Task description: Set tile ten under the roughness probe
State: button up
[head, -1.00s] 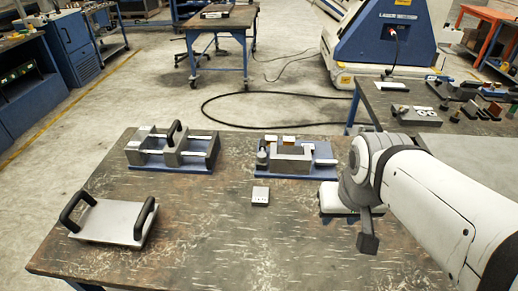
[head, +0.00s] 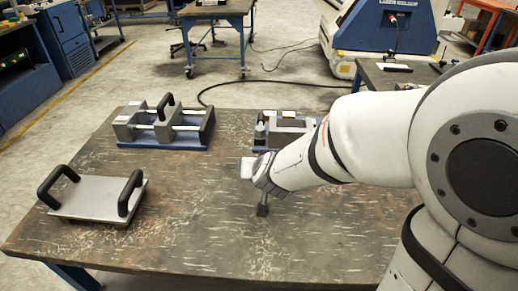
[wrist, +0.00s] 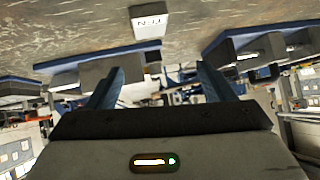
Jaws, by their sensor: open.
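A small pale square tile (head: 246,168) lies flat on the bench and is partly hidden by my wrist in the head view. In the wrist view the tile (wrist: 149,22) shows at the top, with small dark marks that I cannot read for sure. My gripper (wrist: 160,68) is open, its two dark fingers apart with nothing between them. The tile is beyond the fingertips and not touched. A blue-based fixture (head: 285,118) with a grey block stands behind the tile, partly covered by my arm. I cannot pick out a roughness probe.
A grey clamp-like fixture (head: 165,128) with a black handle stands at the back left. A metal plate (head: 95,197) with two black handles lies at the left front. The middle and front of the bench (head: 190,230) are clear. A second bench stands behind my arm.

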jog(key=shift+t+h, duration=0.5)
jog(key=shift+h, duration=0.4)
jog(key=f, duration=0.1)
jog(key=f+b, duration=0.1)
jog(key=f, duration=0.1)
jog(key=w+f, duration=0.1)
jog(key=shift+a+f, duration=0.2)
jog(key=shift+a, duration=0.1)
jog(key=shift+w+d+f+m+h+b, duration=0.2)
jog(key=shift+f+m+h+b, duration=0.1)
jog(key=shift+f+b, duration=0.15)
jog(key=x, duration=0.2)
jog(key=b+x, duration=0.1)
jog(key=x, duration=0.2)
jog(key=b+x, duration=0.1)
jog(key=x, duration=0.1)
jog(key=shift+w+a+f, duration=0.1)
jog(key=shift+w+a, duration=0.05)
jog(key=shift+a, duration=0.2)
jog(key=c, duration=1.5)
jog(key=shift+r, duration=0.2)
jog(key=shift+c, duration=0.6)
